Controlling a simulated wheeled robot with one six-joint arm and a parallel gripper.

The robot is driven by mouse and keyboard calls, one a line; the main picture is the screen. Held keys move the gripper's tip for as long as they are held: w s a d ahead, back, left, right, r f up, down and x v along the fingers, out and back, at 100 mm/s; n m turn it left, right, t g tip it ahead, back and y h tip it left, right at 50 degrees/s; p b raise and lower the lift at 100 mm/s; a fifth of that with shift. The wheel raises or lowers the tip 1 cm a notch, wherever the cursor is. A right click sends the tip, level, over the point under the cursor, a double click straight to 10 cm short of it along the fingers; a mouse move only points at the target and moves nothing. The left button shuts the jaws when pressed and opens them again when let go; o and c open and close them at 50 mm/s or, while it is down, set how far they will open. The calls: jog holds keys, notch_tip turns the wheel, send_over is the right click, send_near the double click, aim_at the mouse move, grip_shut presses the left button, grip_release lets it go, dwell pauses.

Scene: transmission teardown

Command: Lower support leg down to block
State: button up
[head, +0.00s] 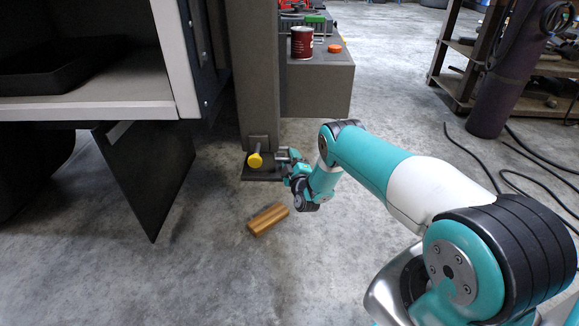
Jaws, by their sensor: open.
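A brown wooden block (268,218) lies on the concrete floor, below and left of my gripper in the picture. A grey upright post (258,75), which may be the support leg, stands behind it with a dark foot plate (262,174) at its lower end. I cannot tell if the plate touches the floor. A yellow round knob (255,160) sticks out low on the post. My gripper (283,156) is open and empty, just right of the knob and pointing left towards it. Its fingers are small here, and I cannot tell the exact gap to the knob.
A dark panel (150,175) slants down at left under a pale-edged shelf (85,107). A red can (302,42) and an orange button (335,48) sit on a grey box (318,88). Black cables (510,165) lie at right. The floor around the block is clear.

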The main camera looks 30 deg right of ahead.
jog(key=shift+w+d+f+b, duration=0.1)
jog(key=shift+w+b, duration=0.3)
jog(key=shift+b, duration=0.5)
jog(key=shift+w+r+b, duration=0.2)
jog(key=shift+r+b, duration=0.1)
jog(key=shift+b, duration=0.15)
grip_shut()
